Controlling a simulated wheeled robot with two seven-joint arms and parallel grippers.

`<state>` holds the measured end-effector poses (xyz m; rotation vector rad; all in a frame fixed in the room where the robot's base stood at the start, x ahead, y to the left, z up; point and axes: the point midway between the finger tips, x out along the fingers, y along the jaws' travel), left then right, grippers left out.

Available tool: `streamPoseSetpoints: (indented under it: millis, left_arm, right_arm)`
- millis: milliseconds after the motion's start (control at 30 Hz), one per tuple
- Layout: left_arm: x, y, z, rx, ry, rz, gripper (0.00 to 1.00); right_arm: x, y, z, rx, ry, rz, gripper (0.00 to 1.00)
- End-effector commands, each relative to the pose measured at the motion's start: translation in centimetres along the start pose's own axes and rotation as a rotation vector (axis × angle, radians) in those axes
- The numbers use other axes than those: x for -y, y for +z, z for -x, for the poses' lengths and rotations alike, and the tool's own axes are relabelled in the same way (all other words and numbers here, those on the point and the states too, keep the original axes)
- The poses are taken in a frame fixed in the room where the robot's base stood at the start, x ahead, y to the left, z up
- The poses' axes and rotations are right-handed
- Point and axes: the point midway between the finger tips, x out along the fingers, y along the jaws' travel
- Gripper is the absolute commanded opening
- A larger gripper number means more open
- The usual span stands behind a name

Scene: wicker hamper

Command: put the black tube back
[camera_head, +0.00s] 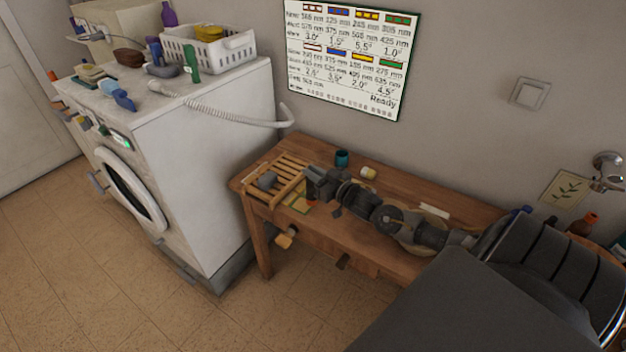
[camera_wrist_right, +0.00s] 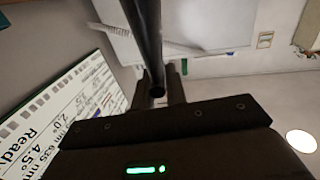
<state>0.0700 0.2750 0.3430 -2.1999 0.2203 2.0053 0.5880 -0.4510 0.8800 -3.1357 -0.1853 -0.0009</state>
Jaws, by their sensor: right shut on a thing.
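The black tube (camera_wrist_right: 150,45) shows in the right wrist view as a long dark rod running up out of the picture. Its near end sits between the fingers of my right gripper (camera_wrist_right: 158,88), which is shut on it. In the head view my right gripper (camera_head: 318,184) is low over the wooden table (camera_head: 460,212), just right of a slatted wooden rack (camera_head: 262,199). I cannot pick the tube out clearly there against the dark gripper. My left gripper is not in view.
A teal cup (camera_head: 342,158) and a small white-and-yellow item (camera_head: 368,173) stand behind my gripper. The white washing machine (camera_head: 205,150) stands left, with a white basket (camera_head: 208,52), a hose (camera_head: 235,116) and loose items on top. A chart (camera_head: 347,55) hangs on the wall.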

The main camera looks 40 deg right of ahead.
Motion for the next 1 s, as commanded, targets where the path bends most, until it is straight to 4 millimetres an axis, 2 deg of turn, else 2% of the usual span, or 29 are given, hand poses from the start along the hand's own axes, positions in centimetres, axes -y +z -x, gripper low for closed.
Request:
streamPoseSetpoints:
  millis: [67, 167, 233, 500, 533, 667, 1000]
  left_arm:
    - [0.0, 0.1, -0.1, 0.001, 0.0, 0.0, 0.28]
    - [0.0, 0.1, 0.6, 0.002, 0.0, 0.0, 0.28]
    - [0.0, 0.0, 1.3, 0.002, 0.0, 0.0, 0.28]
    - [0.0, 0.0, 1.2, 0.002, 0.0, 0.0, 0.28]
    - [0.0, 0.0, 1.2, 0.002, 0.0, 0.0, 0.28]
    - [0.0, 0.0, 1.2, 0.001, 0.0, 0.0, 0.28]
    - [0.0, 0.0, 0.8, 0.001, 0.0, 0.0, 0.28]
  right_arm:
    - [-0.7, 1.0, -0.6, 0.0, 0.003, 0.0, 0.0]
    - [-0.5, 2.5, -0.4, 0.003, 0.001, -0.001, 0.0]
    - [-0.5, 2.8, -0.4, 0.001, 0.001, -0.002, 0.0]
    - [-0.5, 3.6, -0.3, 0.004, 0.0, -0.001, 0.0]
    - [-0.5, 3.6, -0.3, 0.005, 0.0, -0.001, 0.17]
    - [-0.5, 3.6, -0.3, 0.004, 0.0, -0.001, 0.34]
    - [-0.5, 3.7, -0.4, 0.001, 0.0, 0.0, 0.35]
